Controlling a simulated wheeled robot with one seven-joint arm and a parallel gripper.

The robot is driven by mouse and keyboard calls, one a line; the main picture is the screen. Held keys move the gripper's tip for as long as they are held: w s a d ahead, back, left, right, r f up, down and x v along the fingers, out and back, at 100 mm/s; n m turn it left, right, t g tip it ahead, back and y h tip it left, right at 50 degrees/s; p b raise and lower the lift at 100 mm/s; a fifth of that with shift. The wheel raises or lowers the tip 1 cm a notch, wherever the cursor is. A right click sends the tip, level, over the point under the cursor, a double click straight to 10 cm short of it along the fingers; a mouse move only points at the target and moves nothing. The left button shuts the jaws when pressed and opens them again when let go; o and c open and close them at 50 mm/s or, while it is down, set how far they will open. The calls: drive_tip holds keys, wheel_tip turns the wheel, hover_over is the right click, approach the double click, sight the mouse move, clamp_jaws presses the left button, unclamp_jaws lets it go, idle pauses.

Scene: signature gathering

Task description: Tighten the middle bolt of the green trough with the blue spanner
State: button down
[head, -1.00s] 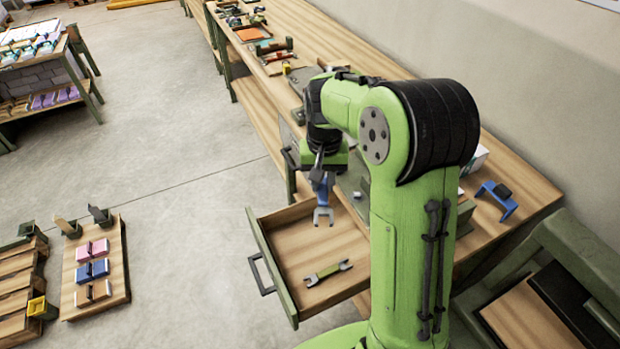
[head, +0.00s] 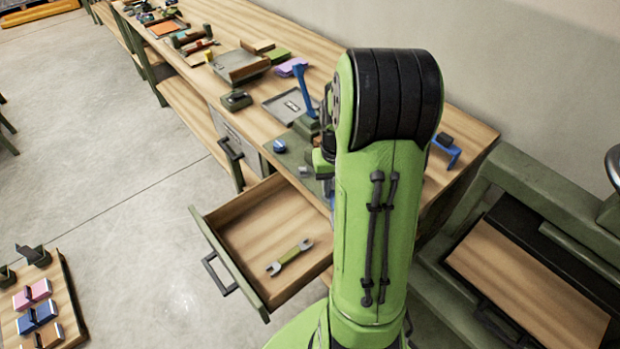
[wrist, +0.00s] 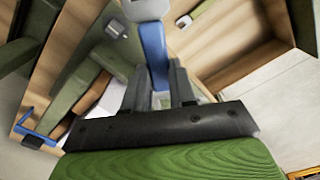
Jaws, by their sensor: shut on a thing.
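The blue spanner (wrist: 155,50) is held between the fingers of my gripper (wrist: 160,85) in the wrist view. Its blue shaft points away from the fingers and its grey head is at the top edge. In the head view my arm hides most of my gripper and the spanner; a small bit of blue shows beside the arm. A long green part (wrist: 88,92), perhaps the green trough, lies left of the gripper in the wrist view. I cannot make out its middle bolt. The spanner's head is not visibly on any bolt.
An open drawer (head: 222,262) holds a green spanner (head: 289,258); it juts from the bench front. A blue stand (head: 446,150) is at the bench's right end.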

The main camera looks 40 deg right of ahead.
drive_tip(key=shift+s+d+f, duration=0.15)
drive_tip(key=shift+s+f, duration=0.05)
drive_tip(key=shift+f+b, duration=2.95)
drive_tip(key=shift+f, duration=0.5)
drive_tip(key=shift+w+a+r+m+p, duration=0.1)
drive_tip(key=shift+w+a+m, duration=0.55)
drive_tip(key=shift+m, duration=1.25)
drive_tip(key=shift+w+a+f+m+p, duration=0.1)
drive_tip(key=shift+w+a+m, duration=0.15)
drive_tip(key=shift+w+m, duration=1.15)
drive_tip(key=shift+w+a+r+m+p, duration=0.1)
drive_tip(key=shift+w+a+m, duration=0.3)
drive_tip(key=shift+m, duration=2)
drive_tip(key=shift+s, duration=0.1)
wheel_tip(320, 180, up, 4)
drive_tip(key=p, duration=0.3)
drive_tip(key=shift+a+r+p, duration=0.1)
drive_tip(key=shift+r+p, duration=0.15)
drive_tip(key=shift+p, duration=0.15)
